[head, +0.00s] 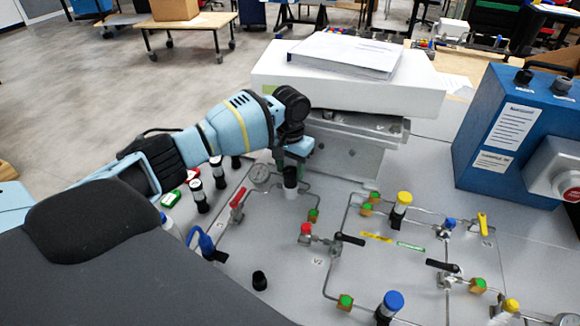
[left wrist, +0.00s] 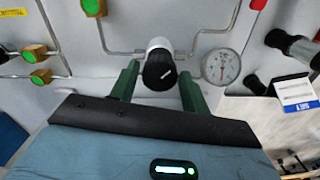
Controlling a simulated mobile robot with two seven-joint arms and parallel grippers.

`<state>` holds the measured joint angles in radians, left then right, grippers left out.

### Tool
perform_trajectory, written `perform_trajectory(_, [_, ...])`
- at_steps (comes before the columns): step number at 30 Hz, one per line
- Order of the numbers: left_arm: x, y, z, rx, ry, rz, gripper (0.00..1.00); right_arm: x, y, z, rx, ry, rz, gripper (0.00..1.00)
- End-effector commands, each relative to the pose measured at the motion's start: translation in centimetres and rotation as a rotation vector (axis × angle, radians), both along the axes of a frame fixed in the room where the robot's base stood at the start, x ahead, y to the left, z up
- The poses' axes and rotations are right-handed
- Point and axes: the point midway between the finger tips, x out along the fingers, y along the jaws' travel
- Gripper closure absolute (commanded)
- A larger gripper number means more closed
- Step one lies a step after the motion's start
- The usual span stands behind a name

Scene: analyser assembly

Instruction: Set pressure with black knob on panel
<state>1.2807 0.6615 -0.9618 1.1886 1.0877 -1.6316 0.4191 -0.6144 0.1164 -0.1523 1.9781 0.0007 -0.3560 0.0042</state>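The black knob (head: 290,177) stands on the grey panel (head: 275,235), with a white collar beneath its black cap. It also shows in the left wrist view (left wrist: 160,70), with a white mark on its cap. My left gripper (head: 297,158) is just above the knob in the head view. In the left wrist view its two green fingers (left wrist: 158,82) are spread on either side of the knob, with a gap visible on each side. A round pressure gauge (left wrist: 221,66) sits beside the knob, also seen in the head view (head: 260,173). My right gripper is not in view.
A white box (head: 345,85) with a binder (head: 345,52) on top stands right behind my left gripper. A red-handled valve (head: 238,198), thin pipes and several other fittings surround the knob. A blue box (head: 515,135) stands at the right.

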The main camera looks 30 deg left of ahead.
Motion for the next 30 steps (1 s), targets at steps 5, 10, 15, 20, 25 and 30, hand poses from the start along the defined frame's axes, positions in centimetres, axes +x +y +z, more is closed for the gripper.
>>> perform_trajectory(5, [0.0, 0.0, 0.0, 0.000, -0.001, 0.001, 0.41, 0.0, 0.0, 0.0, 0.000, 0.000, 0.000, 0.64])
perform_trajectory(10, [0.0, 0.0, 0.0, 0.000, -0.001, 0.001, 0.41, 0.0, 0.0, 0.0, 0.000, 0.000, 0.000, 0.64])
perform_trajectory(15, [0.1, 0.0, 1.3, -0.001, -0.005, 0.001, 0.41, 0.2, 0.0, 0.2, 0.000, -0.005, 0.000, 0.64])
perform_trajectory(20, [0.1, 0.0, 3.9, -0.001, -0.007, 0.000, 0.41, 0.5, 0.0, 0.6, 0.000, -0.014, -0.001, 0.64])
perform_trajectory(25, [0.1, 0.0, 6.3, 0.000, -0.005, 0.000, 0.41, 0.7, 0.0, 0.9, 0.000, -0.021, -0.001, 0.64])
perform_trajectory(30, [0.0, 0.0, 7.6, 0.000, -0.002, 0.001, 0.41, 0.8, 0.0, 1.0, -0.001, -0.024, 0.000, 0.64])
